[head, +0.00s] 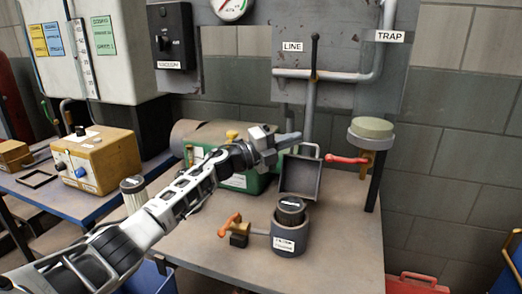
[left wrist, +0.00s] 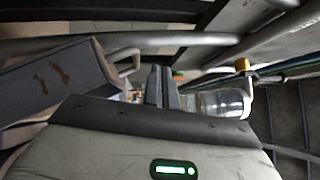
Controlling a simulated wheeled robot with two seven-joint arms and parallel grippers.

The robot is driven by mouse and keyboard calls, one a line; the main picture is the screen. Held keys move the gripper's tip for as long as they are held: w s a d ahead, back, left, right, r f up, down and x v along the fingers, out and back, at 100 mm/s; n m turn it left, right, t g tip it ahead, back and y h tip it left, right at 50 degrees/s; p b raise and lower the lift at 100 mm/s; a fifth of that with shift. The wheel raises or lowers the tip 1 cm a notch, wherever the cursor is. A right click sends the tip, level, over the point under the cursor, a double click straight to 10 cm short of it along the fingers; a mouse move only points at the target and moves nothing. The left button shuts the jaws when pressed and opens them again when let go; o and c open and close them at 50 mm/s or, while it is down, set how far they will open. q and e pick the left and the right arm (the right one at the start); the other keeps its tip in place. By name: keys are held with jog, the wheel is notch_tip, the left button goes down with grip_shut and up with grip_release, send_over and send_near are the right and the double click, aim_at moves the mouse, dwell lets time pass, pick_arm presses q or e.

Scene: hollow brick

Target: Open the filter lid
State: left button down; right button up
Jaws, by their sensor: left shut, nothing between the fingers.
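The filter housing (head: 290,242) is a grey cylinder with a white label, standing on the bench. Its top is uncovered, and a dark round cartridge (head: 291,208) shows in it. The filter lid (head: 300,178), a dark square shallow flap with a bar handle along its top, stands raised behind the housing. In the left wrist view, a grey panel at the left (left wrist: 50,85) with a pale handle appears to be this lid. My left gripper (head: 292,138) is shut and empty, just above and beside the lid's handle; contact is unclear. Its fingers show in the left wrist view (left wrist: 162,88).
An orange-handled valve (head: 230,226) sits left of the housing. A red-handled valve (head: 347,159) is right of the lid, below a round green-topped cup (head: 372,127). A green machine (head: 235,175) lies behind my arm. The bench's front right is clear.

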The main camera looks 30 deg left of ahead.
pick_arm(q)
jog(key=b+v, duration=0.2)
jog(key=v, duration=1.2)
jog(key=shift+s, duration=0.1)
